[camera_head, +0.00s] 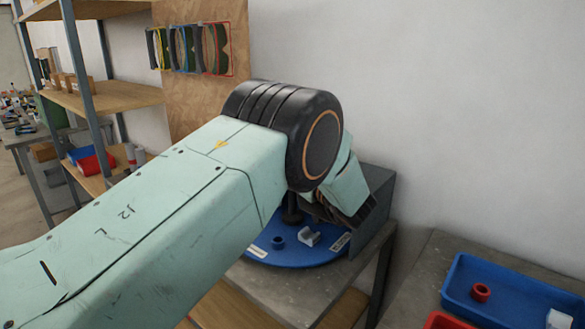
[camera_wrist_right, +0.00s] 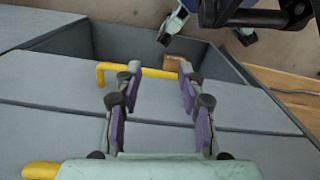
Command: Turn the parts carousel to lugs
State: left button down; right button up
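The parts carousel (camera_head: 300,256) is a blue round plate on a grey table in the head view. Its front part shows; my left arm hides the rest. On it are a small blue ring-shaped part (camera_head: 278,242), a pale grey part (camera_head: 308,236) and two white labels too small to read. A dark post rises near its middle. My left arm reaches over the carousel, with its wrist bent down at the right side. My left gripper is mostly hidden behind the wrist, so its fingers cannot be made out. My right gripper (camera_wrist_right: 161,72) is open and empty in the right wrist view.
A grey upright housing (camera_head: 373,212) stands behind and right of the carousel. A blue tray (camera_head: 470,268) with a red ring (camera_head: 481,292) lies on the right table. Shelves (camera_head: 115,97) and a wooden panel (camera_head: 185,100) stand left. A yellow bar (camera_wrist_right: 150,71) shows behind the right fingers.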

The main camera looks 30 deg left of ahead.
pick_arm(q)
jog(key=shift+w+r, duration=0.1)
jog(key=shift+r, duration=0.25)
jog(key=c, duration=1)
grip_release()
jog(key=o, duration=0.4)
jog(key=shift+d+f, duration=0.1)
jog(key=shift+c, duration=0.2)
jog(key=shift+f, duration=0.1)
jog(key=shift+f, duration=0.1)
jog(key=v, duration=0.7)
jog(key=shift+d, duration=0.15)
jog(key=shift+s, duration=0.2)
